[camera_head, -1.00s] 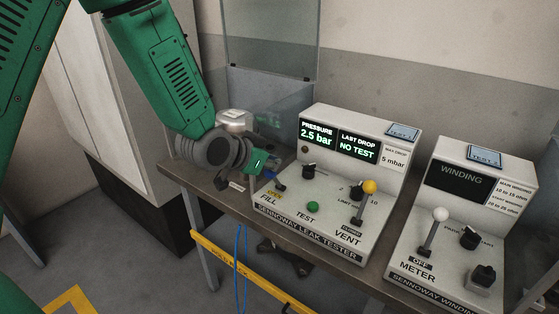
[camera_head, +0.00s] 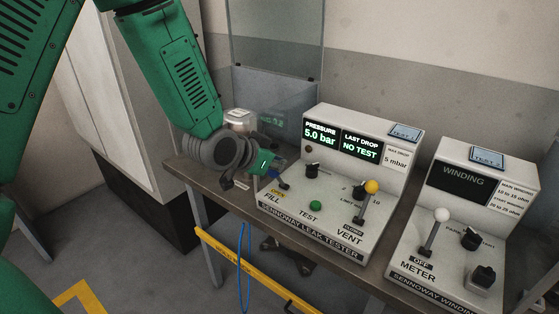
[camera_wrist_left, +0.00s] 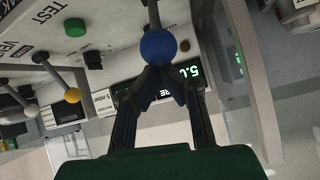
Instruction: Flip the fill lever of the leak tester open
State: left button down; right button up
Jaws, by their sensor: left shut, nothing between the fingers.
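The leak tester (camera_head: 325,215) is a white console on the bench. Its screen reads 5.0 bar and NO TEST. The fill lever sits at its left end, with a small lit yellow sign that seems to read OPEN above FILL. Its blue ball knob (camera_wrist_left: 158,46) shows clearly in the left wrist view; in the head view my gripper partly hides the lever. My left gripper (camera_head: 272,168) is shut and empty, its fingertips (camera_wrist_left: 165,70) right at the blue ball; whether they touch it I cannot tell. My right gripper is out of view.
The yellow vent lever (camera_head: 371,187) stands upright, its sign reading CLOSED. A green test button (camera_head: 315,204) lies between the levers. The winding tester (camera_head: 455,215) stands to the right. A clear guard panel (camera_head: 276,95) rises behind my gripper.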

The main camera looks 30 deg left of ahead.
pick_arm(q)
jog(key=r+p, duration=0.1)
jog(key=r, duration=0.2)
jog(key=shift+w+d+r+p, duration=0.1)
jog(key=shift+d+r+p, duration=0.1)
jog(key=shift+p, duration=0.1)
jog(key=s+f+v, duration=0.1)
jog(key=v, duration=0.6)
jog(key=shift+s, duration=0.2)
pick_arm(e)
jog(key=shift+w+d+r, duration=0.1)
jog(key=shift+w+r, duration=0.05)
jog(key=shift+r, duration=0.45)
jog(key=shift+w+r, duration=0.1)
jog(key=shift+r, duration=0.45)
pick_arm(q)
jog(key=shift+f, duration=0.1)
